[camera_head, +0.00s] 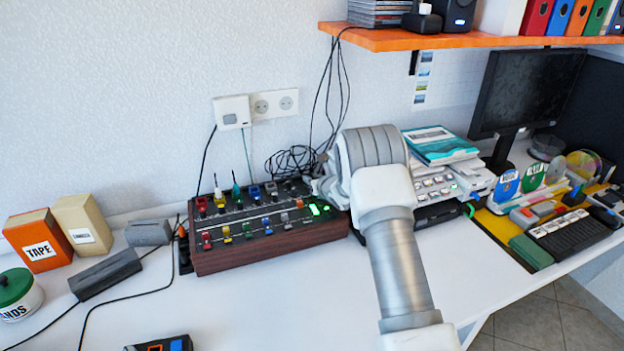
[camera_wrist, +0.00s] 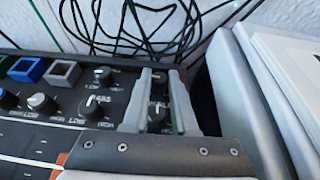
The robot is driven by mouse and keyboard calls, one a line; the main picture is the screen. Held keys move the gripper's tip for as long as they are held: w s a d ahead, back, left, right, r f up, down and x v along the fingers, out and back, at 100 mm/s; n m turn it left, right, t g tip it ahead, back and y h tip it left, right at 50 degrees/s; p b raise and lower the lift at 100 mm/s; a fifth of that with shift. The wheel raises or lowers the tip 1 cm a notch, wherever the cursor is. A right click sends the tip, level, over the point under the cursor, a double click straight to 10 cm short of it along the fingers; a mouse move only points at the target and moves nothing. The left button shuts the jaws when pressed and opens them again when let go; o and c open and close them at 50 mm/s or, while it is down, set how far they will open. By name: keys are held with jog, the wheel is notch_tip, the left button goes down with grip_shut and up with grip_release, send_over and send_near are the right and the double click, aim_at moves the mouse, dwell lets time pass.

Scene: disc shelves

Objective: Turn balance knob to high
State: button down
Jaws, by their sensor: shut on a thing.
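The mixer (camera_head: 270,252) is a dark panel with wooden sides, and it also shows in the wrist view (camera_wrist: 60,125). My gripper (camera_wrist: 161,85) is over its right end in the wrist view, with a finger on each side of a small black knob (camera_wrist: 157,111). It is shut on this knob. Another knob shows between the fingers, farther back. Low and high marks are printed by the knobs, but the held knob's pointer and name cannot be read.
More knobs (camera_wrist: 97,108) stand just left of my gripper. Loose black cables (camera_head: 292,160) lie behind the mixer. A grey-white device (camera_head: 440,182) with books on top stands close on the right. The table front (camera_head: 300,300) is mostly clear.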

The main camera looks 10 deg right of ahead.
jog(key=shift+f, duration=0.1)
jog(key=b, duration=0.2)
jog(key=shift+a+f+h+b, duration=0.15)
jog(key=shift+f+h+b, duration=0.05)
jog(key=shift+h+b, duration=0.15)
jog(key=shift+m+h+b, duration=0.35)
jog(key=shift+m+b, duration=0.15)
jog(key=shift+b, duration=0.55)
jog(key=m+h+b, duration=0.1)
jog(key=b, duration=0.2)
jog(key=shift+a+f, duration=0.1)
jog(key=shift+m+h+b, duration=0.3)
jog(key=shift+h+b, duration=0.1)
jog(key=shift+b, duration=0.65)
jog(key=shift+r+t+b, duration=0.25)
jog(key=shift+t+b, duration=0.05)
jog(key=shift+b, duration=0.15)
jog(key=shift+r+m+h, duration=0.15)
jog(key=shift+m+h, duration=0.15)
